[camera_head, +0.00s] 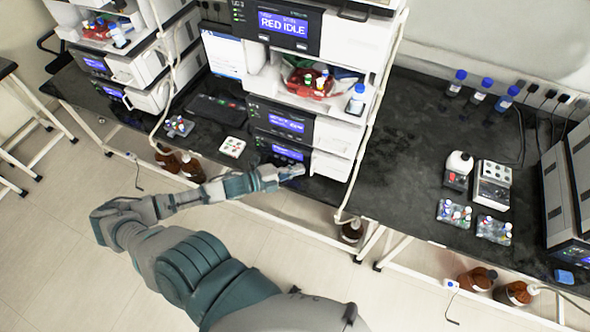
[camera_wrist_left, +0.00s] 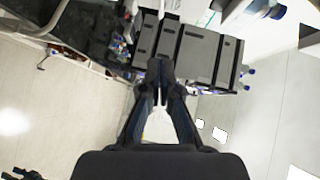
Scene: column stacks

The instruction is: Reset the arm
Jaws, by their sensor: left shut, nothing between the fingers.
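My left arm comes in from the lower part of the head view and bends at the elbow. Its gripper (camera_head: 291,172) is out in front of the column stack (camera_head: 338,130), near the front edge of the black bench. In the left wrist view the two fingers (camera_wrist_left: 161,72) are together with nothing between them. Whether the gripper touches the stack cannot be told. My right gripper is in neither view.
A second stack (camera_head: 140,75) stands at the left. Brown bottles (camera_head: 478,279) stand below the bench.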

